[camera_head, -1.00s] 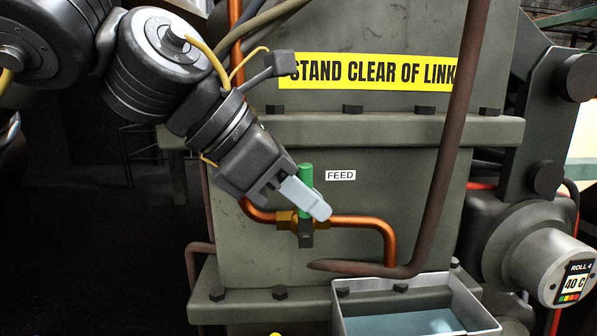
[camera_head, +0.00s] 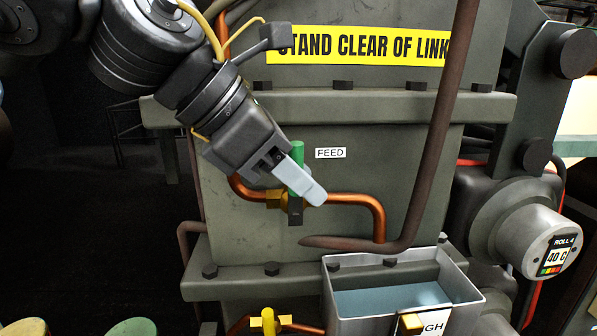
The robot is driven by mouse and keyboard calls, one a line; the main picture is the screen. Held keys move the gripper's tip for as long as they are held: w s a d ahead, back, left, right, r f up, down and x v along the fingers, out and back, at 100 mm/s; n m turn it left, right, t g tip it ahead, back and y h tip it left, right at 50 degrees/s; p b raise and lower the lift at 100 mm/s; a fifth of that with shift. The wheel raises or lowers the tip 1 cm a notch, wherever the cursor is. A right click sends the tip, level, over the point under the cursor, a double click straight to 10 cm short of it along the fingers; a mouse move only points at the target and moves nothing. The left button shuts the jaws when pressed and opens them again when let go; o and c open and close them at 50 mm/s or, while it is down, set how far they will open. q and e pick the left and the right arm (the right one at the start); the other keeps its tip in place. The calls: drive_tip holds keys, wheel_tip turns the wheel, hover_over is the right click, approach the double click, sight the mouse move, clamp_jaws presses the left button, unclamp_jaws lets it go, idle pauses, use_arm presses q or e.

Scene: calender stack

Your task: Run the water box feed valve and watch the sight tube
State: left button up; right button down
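The feed valve has a brass body (camera_head: 274,199) on a copper pipe, below the white FEED label (camera_head: 330,153). Its green handle (camera_head: 297,152) stands upright. My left gripper (camera_head: 306,184) reaches in from the upper left, its pale fingers crossing the handle. The fingers overlap in this view, so I cannot tell whether they grip it. The open grey water box (camera_head: 458,276) at lower right holds blue-grey water (camera_head: 385,298). A white label ending in "GH" (camera_head: 433,323) and a yellow piece (camera_head: 411,323) are at its front. I cannot make out the sight tube. My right gripper is out of view.
A rusty pipe (camera_head: 440,130) runs down right of the valve and bends left above the box. A yellow valve (camera_head: 268,322) sits at the bottom edge. A roller end marked 40 C (camera_head: 557,258) juts out at right.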

use_arm(q)
drive_tip(key=shift+a+r, duration=0.2)
drive_tip(key=b+v, duration=0.2)
drive_tip(key=v, duration=0.8)
drive_tip(key=shift+r, duration=0.15)
drive_tip(key=shift+c, duration=0.4)
